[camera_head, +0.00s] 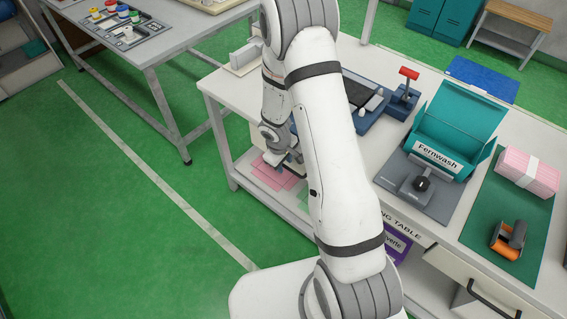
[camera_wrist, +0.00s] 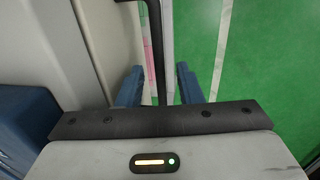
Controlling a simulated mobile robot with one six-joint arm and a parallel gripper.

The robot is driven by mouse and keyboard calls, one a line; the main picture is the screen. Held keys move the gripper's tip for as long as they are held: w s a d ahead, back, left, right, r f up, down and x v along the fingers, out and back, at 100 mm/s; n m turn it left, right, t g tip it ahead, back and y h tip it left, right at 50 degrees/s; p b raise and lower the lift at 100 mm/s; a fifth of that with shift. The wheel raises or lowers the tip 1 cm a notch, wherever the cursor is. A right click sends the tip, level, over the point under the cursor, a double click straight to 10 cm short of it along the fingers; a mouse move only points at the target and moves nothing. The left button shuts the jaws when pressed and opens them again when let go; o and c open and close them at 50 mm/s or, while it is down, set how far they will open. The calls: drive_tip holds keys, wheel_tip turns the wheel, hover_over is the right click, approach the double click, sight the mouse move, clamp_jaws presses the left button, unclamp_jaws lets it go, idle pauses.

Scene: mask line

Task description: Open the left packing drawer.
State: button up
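The left packing drawer is mostly hidden behind my arm in the head view. In the wrist view a pale front panel (camera_wrist: 98,45) stands on the left, with a dark bar handle (camera_wrist: 154,30) beside it. My gripper (camera_wrist: 158,85) has its two blue fingers apart. The bar runs down the picture toward the gap between them; I cannot tell whether it touches either finger. In the head view my gripper (camera_head: 291,162) is low at the table's front left, partly covered by my arm.
The packing table (camera_head: 225,88) carries a teal box (camera_head: 455,118), a grey fixture (camera_head: 420,187), pink packs (camera_head: 528,172) and an orange tape dispenser (camera_head: 508,240). A right drawer with a black handle (camera_head: 492,299) is at lower right. Green floor (camera_head: 110,215) in front is clear.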

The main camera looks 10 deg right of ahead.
drive_tip(key=shift+c, duration=0.2)
clamp_jaws()
drive_tip(key=shift+a, duration=0.1)
idle(0.4)
